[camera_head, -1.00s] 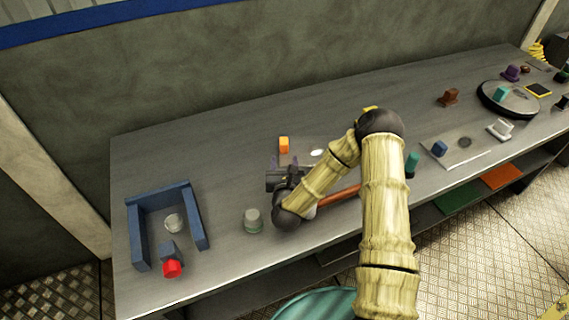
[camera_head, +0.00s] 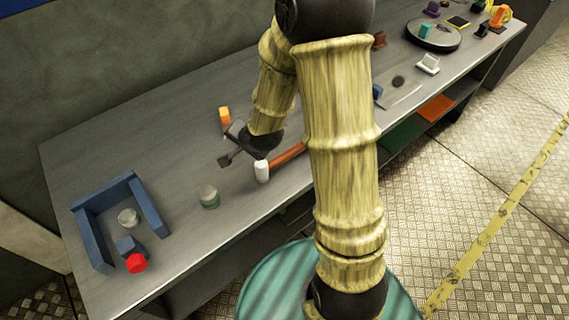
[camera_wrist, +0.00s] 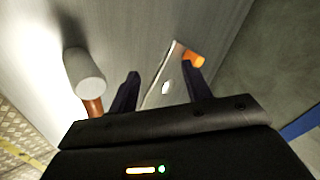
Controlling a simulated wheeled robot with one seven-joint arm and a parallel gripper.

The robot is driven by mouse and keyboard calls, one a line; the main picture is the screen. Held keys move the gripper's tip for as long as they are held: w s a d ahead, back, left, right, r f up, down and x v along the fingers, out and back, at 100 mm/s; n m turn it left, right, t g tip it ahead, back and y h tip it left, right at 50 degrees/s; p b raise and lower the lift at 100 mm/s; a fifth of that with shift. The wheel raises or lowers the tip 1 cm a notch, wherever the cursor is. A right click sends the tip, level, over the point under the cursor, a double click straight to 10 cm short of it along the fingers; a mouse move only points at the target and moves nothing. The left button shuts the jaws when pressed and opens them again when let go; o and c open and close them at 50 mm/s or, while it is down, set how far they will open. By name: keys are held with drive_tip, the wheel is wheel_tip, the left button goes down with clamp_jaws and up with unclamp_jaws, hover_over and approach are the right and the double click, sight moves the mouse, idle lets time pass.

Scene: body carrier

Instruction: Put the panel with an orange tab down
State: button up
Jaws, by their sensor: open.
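The panel is a thin, pale grey plate with a white spot, lying on the table in the wrist view (camera_wrist: 154,96). Its orange tab (camera_wrist: 193,60) stands at one end, near the right finger. In the head view the orange tab (camera_head: 224,114) shows behind my gripper (camera_head: 231,147), while the plate is mostly hidden by the gripper and arm. In the wrist view my gripper (camera_wrist: 160,70) is open, with nothing held between the fingers. The plate lies beyond and between them. I cannot tell the exact gap.
A blue U-shaped holder (camera_head: 151,206) and a red knob (camera_head: 136,263) are at left. A dark round tray (camera_head: 432,42) is far right.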

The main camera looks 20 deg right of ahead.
drive_tip(key=s+d+r+n+g+h, duration=0.1)
drive_tip(key=s+d+r+n+g, duration=0.1)
drive_tip(key=s+n, duration=0.3)
drive_tip(key=s+d+r+n+g+h, duration=0.1)
drive_tip(key=s+d+r+n+g, duration=0.2)
drive_tip(key=s, duration=0.7)
drive_tip(key=shift+s+d+r+n, duration=0.3)
drive_tip(key=shift+d+r+n, duration=0.5)
drive_tip(key=shift+n, duration=0.3)
